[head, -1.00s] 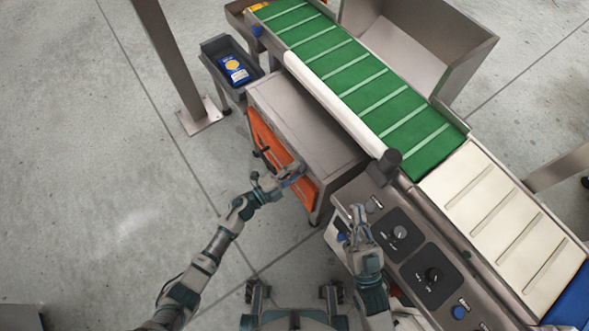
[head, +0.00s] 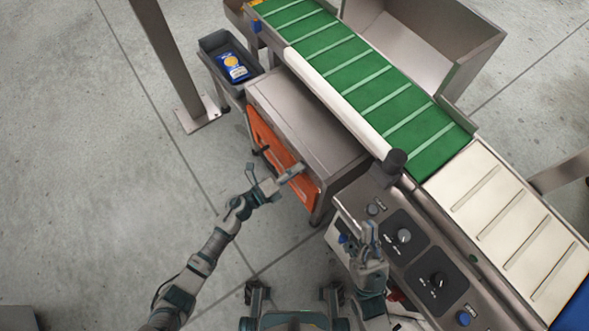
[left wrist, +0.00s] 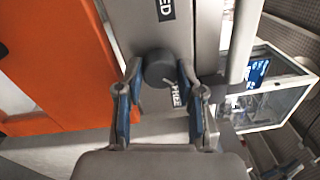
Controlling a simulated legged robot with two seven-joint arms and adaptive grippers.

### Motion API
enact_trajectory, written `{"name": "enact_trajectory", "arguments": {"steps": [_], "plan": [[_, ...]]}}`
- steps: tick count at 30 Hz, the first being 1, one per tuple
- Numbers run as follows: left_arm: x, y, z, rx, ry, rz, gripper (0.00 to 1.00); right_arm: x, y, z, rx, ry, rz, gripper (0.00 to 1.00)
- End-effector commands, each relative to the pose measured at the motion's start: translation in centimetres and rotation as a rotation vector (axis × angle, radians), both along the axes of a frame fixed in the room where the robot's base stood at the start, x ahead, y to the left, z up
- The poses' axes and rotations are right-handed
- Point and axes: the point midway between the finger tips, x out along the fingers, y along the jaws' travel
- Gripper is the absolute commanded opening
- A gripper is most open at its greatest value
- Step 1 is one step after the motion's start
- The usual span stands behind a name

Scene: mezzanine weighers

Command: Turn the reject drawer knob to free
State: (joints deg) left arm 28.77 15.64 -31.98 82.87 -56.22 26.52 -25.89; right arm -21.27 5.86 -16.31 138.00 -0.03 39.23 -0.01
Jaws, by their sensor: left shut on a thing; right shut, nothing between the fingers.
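The reject drawer is the orange front (head: 262,133) of a grey metal cabinet; it also shows at the left of the left wrist view (left wrist: 60,60). The dark round knob (left wrist: 160,68) sits on a grey strip beside the orange panel. A FREE label (left wrist: 177,95) is below it, and a label ending in "ED" (left wrist: 165,10) is above. A light mark shows at the knob's lower right edge. My left gripper (head: 298,169) is shut on the knob, its fingertips on either side. In the head view the gripper hides the knob. My right gripper (head: 368,228) is shut and empty by the control panel.
A green conveyor (head: 355,75) and a pale conveyor (head: 500,215) run behind the cabinet. The control panel (head: 385,205) has knobs and blue buttons. A dark bin (head: 212,46) holds a blue packet (head: 232,66). A metal post (head: 175,60) stands at left; the floor there is clear.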

Motion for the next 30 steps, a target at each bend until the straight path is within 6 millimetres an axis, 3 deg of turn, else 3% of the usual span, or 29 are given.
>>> {"name": "enact_trajectory", "arguments": {"steps": [1,11,12,15,30], "plan": [[-0.27,-0.03,-0.73,0.01,0.006,-0.002,0.03,0.06,0.0,-0.14,0.001,0.0,-0.001,0.0],[-0.29,-0.02,-0.79,0.012,0.005,-0.002,0.03,0.04,-0.02,-0.1,0.001,-0.002,0.0,0.0],[-0.29,-0.03,-0.8,0.012,0.005,-0.002,0.4,0.04,-0.02,-0.1,0.001,-0.002,0.0,0.0],[-0.28,-0.01,-0.73,0.011,0.004,-0.002,0.63,0.04,-0.02,-0.08,0.001,-0.002,0.0,0.0],[-0.11,0.03,-0.19,0.006,-0.002,0.0,0.63,-0.15,0.01,-0.07,0.003,-0.001,0.001,0.0]]}}
